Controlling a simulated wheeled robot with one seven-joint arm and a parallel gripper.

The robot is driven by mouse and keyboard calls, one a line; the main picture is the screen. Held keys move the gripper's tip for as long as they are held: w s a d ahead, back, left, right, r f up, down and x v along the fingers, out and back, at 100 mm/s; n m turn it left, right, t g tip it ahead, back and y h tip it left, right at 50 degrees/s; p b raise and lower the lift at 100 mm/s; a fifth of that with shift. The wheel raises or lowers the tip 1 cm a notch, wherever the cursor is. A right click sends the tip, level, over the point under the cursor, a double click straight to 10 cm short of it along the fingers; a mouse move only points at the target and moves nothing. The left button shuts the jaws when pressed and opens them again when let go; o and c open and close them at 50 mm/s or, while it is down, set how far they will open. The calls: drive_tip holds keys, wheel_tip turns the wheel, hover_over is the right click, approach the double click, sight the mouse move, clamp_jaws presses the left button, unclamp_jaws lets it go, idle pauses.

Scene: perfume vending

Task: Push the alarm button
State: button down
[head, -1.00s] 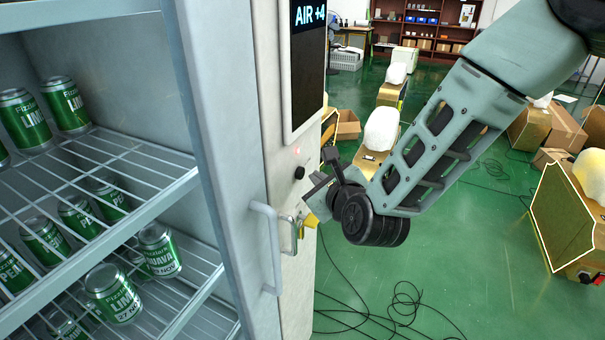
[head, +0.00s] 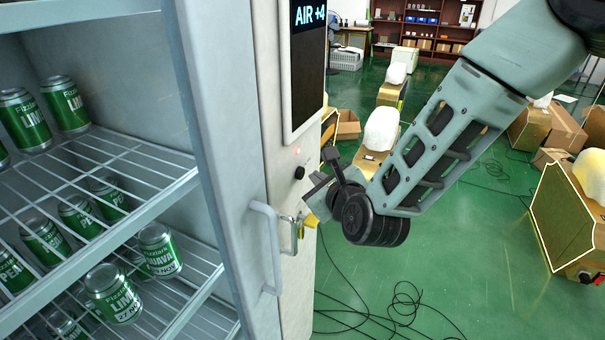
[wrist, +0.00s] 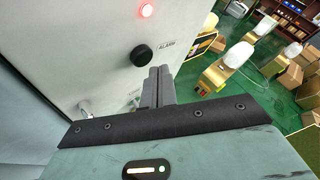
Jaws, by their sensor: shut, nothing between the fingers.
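The alarm button is a round black knob (wrist: 141,55) on the pale side panel, next to a small label reading ALARM in the wrist view. It also shows in the head view (head: 299,172), below the dark screen. My gripper (wrist: 160,72) is shut and empty. In the wrist view its fingertips appear just below and to the right of the button. I cannot tell the exact gap to the panel. In the head view my gripper (head: 312,188) is beside the panel, slightly below the button, partly hidden by my wrist.
A red light (wrist: 146,10) glows above the button. A dark screen (head: 305,80) is higher on the panel. A door handle (head: 266,245) and a yellow item (head: 311,220) by a metal latch are lower. Cables (head: 400,310) lie on the green floor; boxes stand beyond.

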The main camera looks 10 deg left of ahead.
drive_tip(key=shift+w+a+b, duration=0.15)
drive_tip(key=shift+a+b, duration=0.2)
drive_tip(key=shift+a, duration=0.05)
drive_tip(key=shift+w+a, duration=0.1)
drive_tip(key=shift+a, duration=0.3)
idle(0.7)
drive_tip(key=shift+d+b, duration=0.15)
drive_tip(key=shift+b, duration=0.2)
drive_tip(key=shift+s+d+b, duration=0.3)
drive_tip(key=shift+d, duration=0.35)
drive_tip(key=shift+s+d+b, duration=0.25)
drive_tip(key=shift+s+d, duration=0.05)
drive_tip(key=shift+d, duration=0.5)
drive_tip(key=shift+s+d+b, duration=0.2)
drive_tip(key=shift+s+d, duration=0.05)
drive_tip(key=shift+d, duration=0.5)
drive_tip(key=shift+s+d+b, duration=0.25)
drive_tip(key=shift+s+d, duration=0.05)
drive_tip(key=shift+d, duration=0.5)
